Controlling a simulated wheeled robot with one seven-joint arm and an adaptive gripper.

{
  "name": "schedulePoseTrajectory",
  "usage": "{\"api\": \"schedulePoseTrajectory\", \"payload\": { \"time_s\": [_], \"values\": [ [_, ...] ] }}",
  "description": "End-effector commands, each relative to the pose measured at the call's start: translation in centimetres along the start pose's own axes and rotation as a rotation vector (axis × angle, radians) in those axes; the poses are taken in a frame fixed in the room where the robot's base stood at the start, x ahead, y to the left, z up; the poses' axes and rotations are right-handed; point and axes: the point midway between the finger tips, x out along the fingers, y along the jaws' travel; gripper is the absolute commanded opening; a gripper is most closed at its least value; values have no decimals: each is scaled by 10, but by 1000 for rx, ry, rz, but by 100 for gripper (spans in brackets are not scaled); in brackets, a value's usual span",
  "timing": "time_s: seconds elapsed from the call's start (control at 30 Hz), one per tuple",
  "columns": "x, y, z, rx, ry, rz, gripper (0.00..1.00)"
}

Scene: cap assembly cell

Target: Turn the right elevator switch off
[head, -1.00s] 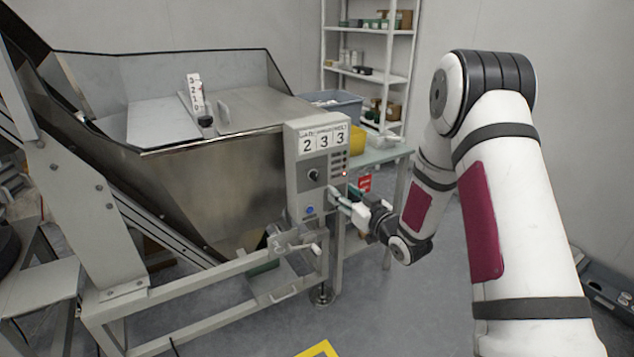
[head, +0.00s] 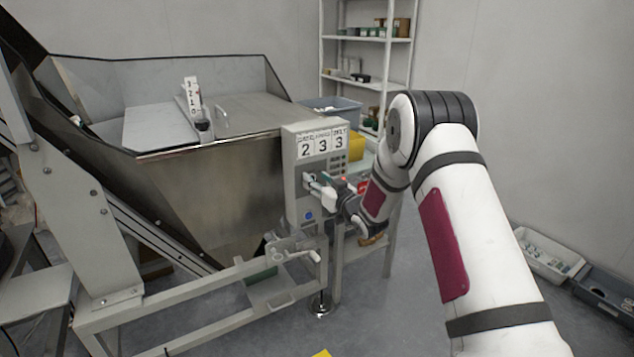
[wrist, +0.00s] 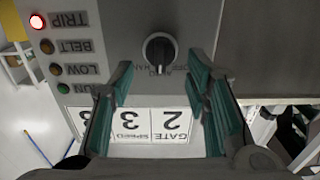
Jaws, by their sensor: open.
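The elevator's control box (head: 291,180) stands at the right of the metal hopper. Its black rotary switch (wrist: 159,50) shows in the wrist view, which sees the panel upside down. The knob sits just beyond my fingertips, between their lines, and I see no contact. My gripper (wrist: 163,82) is open, with its two green-padded fingers apart on either side and nothing between them. In the head view my gripper (head: 312,183) is at the panel front and hides most of the knob. A red TRIP lamp (wrist: 37,21) is lit; the BELT, LOW and RUN lamps look dim.
White number cards (wrist: 150,125) lie below the knob in the wrist view. A hand crank (head: 295,250) juts out under the box. A table with a blue-grey bin (head: 338,106) and a shelf (head: 366,38) stand behind.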

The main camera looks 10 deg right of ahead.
Motion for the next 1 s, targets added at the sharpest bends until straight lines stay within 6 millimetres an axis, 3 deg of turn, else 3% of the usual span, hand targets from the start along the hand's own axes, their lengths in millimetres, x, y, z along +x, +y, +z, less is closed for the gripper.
{"api": "schedulePoseTrajectory", "payload": {
  "time_s": [0.37,0.57,1.0],
  "values": [
    [6,0,0,0,0,0,43],
    [6,0,0,0,0,0,0],
    [6,-1,0,-65,2,0,0]
  ]
}}
